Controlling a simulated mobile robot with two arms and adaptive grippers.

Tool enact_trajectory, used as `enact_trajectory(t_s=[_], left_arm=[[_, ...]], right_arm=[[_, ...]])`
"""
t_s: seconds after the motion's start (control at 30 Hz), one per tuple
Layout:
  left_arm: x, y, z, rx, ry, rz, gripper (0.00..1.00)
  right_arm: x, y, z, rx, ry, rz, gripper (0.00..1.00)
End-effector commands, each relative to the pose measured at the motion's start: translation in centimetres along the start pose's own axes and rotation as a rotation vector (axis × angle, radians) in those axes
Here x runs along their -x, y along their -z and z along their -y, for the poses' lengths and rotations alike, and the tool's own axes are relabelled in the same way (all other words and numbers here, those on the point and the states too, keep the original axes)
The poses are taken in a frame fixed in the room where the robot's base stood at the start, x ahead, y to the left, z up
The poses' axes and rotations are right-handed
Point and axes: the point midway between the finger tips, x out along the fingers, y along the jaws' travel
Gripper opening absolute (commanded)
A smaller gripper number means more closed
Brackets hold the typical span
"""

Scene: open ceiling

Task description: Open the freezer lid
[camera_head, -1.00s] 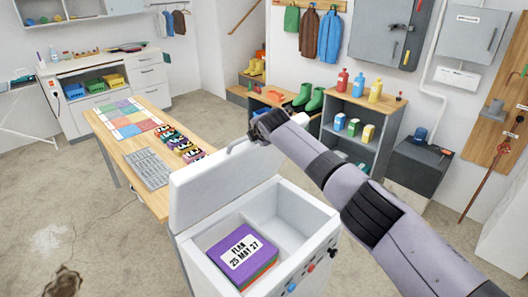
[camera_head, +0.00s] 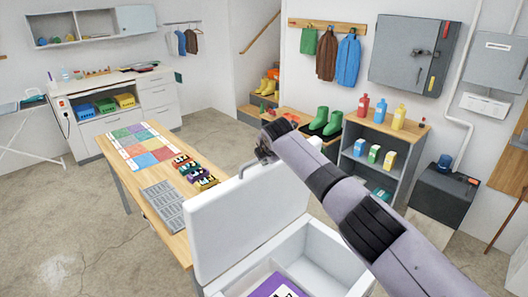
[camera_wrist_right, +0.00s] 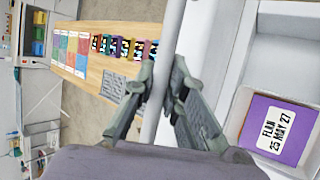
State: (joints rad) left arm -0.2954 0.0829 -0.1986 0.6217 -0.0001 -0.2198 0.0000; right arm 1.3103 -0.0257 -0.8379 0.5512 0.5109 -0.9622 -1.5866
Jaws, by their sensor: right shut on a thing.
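The white freezer (camera_head: 330,249) stands at the bottom centre of the head view. Its lid (camera_head: 245,225) stands raised, well clear of the opening. A bar handle (camera_head: 247,169) runs along the lid's upper edge and crosses the right wrist view (camera_wrist_right: 168,50). My right gripper (camera_head: 264,150) is at this handle; in the wrist view its fingers (camera_wrist_right: 164,82) are shut around the bar. A purple box labelled "FLAN 25 MAY 27" (camera_head: 262,288) lies inside the freezer and also shows in the wrist view (camera_wrist_right: 262,108). My left gripper is not in view.
A wooden table (camera_head: 168,168) with coloured squares, a grey grid and small patterned items stands left of the freezer. A grey shelf (camera_head: 409,145) with bottles stands behind my right arm. Open floor (camera_head: 75,215) lies at the left.

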Motion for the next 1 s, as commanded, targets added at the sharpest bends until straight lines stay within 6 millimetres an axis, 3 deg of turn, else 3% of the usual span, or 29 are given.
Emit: enact_trajectory(t_s=[0.37, 0.4, 0.53, 1.0], left_arm=[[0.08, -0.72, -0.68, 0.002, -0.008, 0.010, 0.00], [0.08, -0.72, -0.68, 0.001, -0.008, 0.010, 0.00], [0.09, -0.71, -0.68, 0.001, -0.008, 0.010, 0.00], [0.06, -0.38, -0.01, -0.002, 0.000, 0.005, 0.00]], right_arm=[[0.14, 0.23, -0.37, 0.004, -0.008, -0.004, 0.00], [0.16, 0.24, -0.40, 0.004, -0.009, -0.004, 0.13], [0.18, 0.24, -0.43, 0.004, -0.009, -0.004, 0.21], [0.05, 0.30, -0.14, 0.001, -0.003, -0.006, 0.21]])
